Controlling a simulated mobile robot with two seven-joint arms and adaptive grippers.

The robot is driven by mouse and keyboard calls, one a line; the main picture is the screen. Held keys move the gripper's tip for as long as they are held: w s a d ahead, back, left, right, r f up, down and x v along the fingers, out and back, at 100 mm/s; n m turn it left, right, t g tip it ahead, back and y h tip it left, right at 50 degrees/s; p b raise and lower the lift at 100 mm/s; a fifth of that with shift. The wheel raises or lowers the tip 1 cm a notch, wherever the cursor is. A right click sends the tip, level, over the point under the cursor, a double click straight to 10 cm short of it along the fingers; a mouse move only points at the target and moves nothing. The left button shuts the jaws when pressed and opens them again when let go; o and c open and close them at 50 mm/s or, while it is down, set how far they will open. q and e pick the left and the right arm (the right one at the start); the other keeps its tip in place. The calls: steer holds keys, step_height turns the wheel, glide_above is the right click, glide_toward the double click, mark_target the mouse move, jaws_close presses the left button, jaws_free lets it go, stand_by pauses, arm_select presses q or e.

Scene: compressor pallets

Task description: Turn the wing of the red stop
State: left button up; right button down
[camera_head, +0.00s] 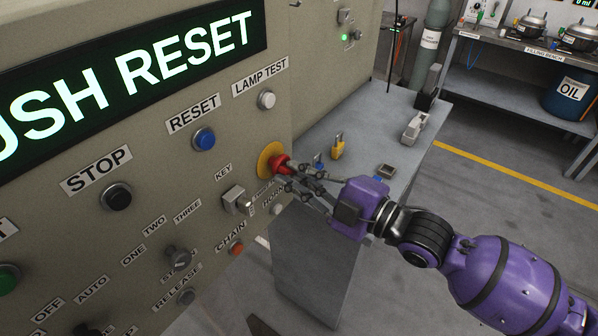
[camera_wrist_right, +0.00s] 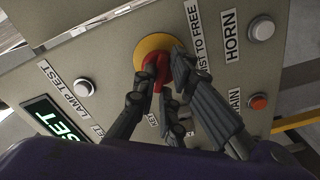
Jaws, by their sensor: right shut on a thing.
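The red stop (camera_head: 279,162) is a red knob with a wing on a round yellow plate (camera_head: 266,160), on the beige control panel. In the right wrist view the red stop (camera_wrist_right: 158,70) sits between the dark fingers, with its yellow plate (camera_wrist_right: 150,46) behind it. My right gripper (camera_head: 290,174) reaches in from the right and is shut on the red stop. In the right wrist view the fingers (camera_wrist_right: 166,88) cover part of the knob and its wing. My left gripper is not in view.
Near the stop are a blue reset button (camera_head: 204,139), a white lamp test button (camera_head: 266,99), a key switch (camera_head: 237,200) and an orange chain button (camera_head: 236,248). A grey bench (camera_head: 372,122) with padlocks stands right of the panel. A shelf (camera_head: 520,95) stands behind.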

steer(key=shift+m, duration=0.4)
steer(key=c, duration=1.8)
jaws_free()
steer(key=shift+d, duration=0.1)
steer(key=v, duration=1.2)
